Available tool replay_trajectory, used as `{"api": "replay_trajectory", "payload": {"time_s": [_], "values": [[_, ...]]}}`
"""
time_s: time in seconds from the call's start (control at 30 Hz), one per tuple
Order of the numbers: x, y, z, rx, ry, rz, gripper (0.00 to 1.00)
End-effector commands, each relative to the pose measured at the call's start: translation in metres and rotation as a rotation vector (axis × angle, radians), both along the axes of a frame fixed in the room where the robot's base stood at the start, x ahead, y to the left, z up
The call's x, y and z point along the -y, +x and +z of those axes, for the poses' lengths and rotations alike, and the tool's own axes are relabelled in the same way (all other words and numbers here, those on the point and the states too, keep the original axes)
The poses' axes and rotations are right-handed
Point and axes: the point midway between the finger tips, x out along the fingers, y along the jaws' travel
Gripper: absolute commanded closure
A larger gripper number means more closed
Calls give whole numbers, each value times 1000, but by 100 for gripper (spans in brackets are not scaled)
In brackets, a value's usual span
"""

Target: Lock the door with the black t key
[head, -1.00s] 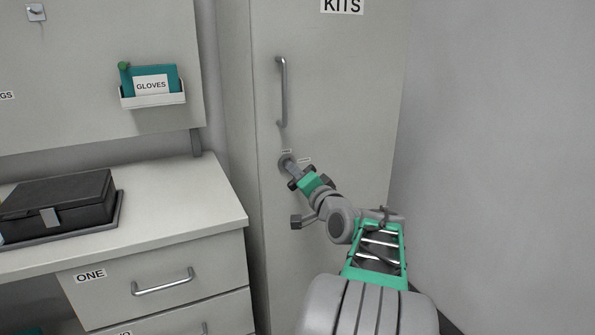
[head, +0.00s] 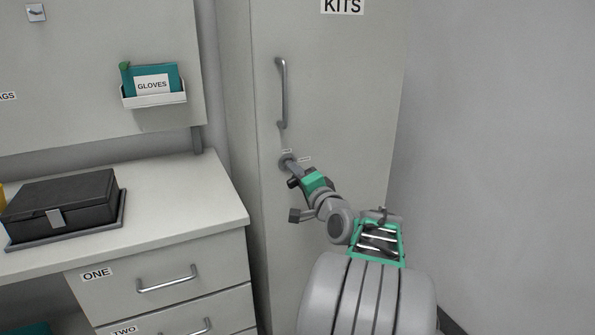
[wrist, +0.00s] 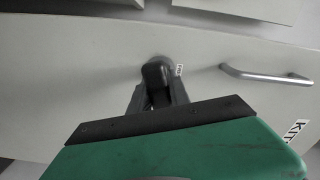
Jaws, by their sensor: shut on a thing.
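The door labelled KITS (head: 340,90) is closed, with a vertical bar handle (head: 282,92). A round grey lock (head: 287,162) sits below the handle. My gripper (head: 294,169) is at the lock, shut on a black piece, the t key (wrist: 157,72), which shows between the fingers in the wrist view. The key is against the door at the lock; whether its shaft is inside the lock is hidden by the gripper. The handle also shows at the right in the wrist view (wrist: 265,76).
A counter (head: 190,195) with a black case (head: 85,205) on a tray stands left of the door, with drawers below. A GLOVES holder (head: 155,98) hangs on the panel above. A bare wall (head: 490,130) is close on the right.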

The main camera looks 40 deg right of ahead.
Motion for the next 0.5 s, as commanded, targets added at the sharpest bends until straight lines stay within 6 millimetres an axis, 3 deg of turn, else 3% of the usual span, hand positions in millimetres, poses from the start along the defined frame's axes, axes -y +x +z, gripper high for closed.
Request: {"api": "replay_trajectory", "payload": {"time_s": [0.5], "values": [[0, 0, 1, 45, 158, 0, 100]]}}
